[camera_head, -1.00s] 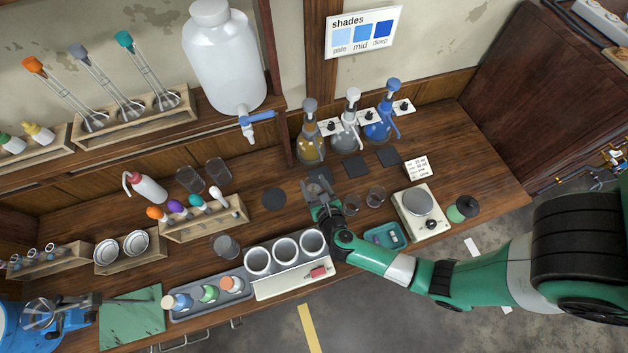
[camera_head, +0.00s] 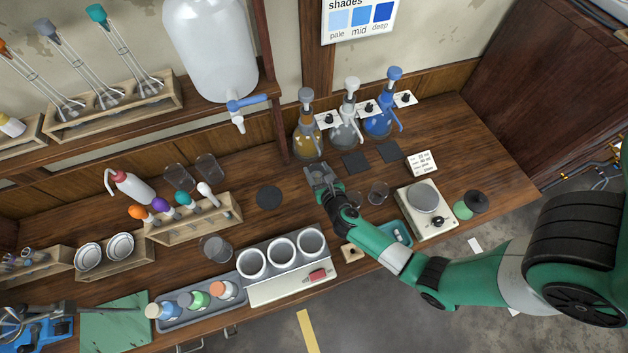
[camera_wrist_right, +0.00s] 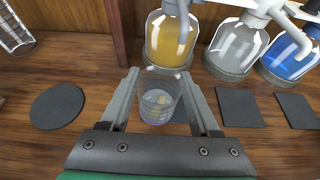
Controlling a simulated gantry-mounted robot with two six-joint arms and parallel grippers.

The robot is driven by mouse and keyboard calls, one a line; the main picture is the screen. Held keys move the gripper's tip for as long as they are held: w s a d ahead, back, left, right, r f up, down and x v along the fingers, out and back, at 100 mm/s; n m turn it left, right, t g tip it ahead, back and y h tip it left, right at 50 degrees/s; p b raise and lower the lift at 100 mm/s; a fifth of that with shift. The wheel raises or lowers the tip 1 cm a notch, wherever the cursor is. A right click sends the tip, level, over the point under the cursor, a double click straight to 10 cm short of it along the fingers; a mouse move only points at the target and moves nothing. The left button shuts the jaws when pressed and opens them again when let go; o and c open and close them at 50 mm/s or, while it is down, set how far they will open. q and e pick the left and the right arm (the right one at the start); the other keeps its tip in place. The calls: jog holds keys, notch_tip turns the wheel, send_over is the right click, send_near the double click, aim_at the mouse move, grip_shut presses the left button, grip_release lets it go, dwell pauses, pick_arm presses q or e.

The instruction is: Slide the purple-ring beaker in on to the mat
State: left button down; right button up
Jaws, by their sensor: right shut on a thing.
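My right gripper (camera_head: 320,174) is at the back of the bench in front of the amber bottle (camera_head: 308,143). In the right wrist view its fingers (camera_wrist_right: 160,100) are shut on a clear glass beaker (camera_wrist_right: 158,103) with a faint purplish tint near its base. The beaker looks upright, with its far rim just in front of the amber bottle (camera_wrist_right: 170,38).
Square dark mats (camera_wrist_right: 240,107) lie to the right, before the clear and blue bottles. A round dark mat (camera_head: 269,196) lies to the left. Two glass beakers (camera_head: 378,193) stand near my right forearm. A scale (camera_head: 424,205) is further right.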

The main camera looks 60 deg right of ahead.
aim_at(320, 166)
jog(key=d, duration=0.3)
jog(key=shift+w+d, duration=0.15)
jog(key=shift+w, duration=0.15)
jog(key=shift+f, duration=0.45)
jog(key=shift+f+b, duration=0.25)
jog(key=shift+b, duration=0.05)
jog(key=o, duration=1.5)
jog(key=p+v, duration=0.2)
jog(key=v, duration=0.9)
jog(key=shift+s+a, duration=0.25)
jog(key=shift+a, duration=0.1)
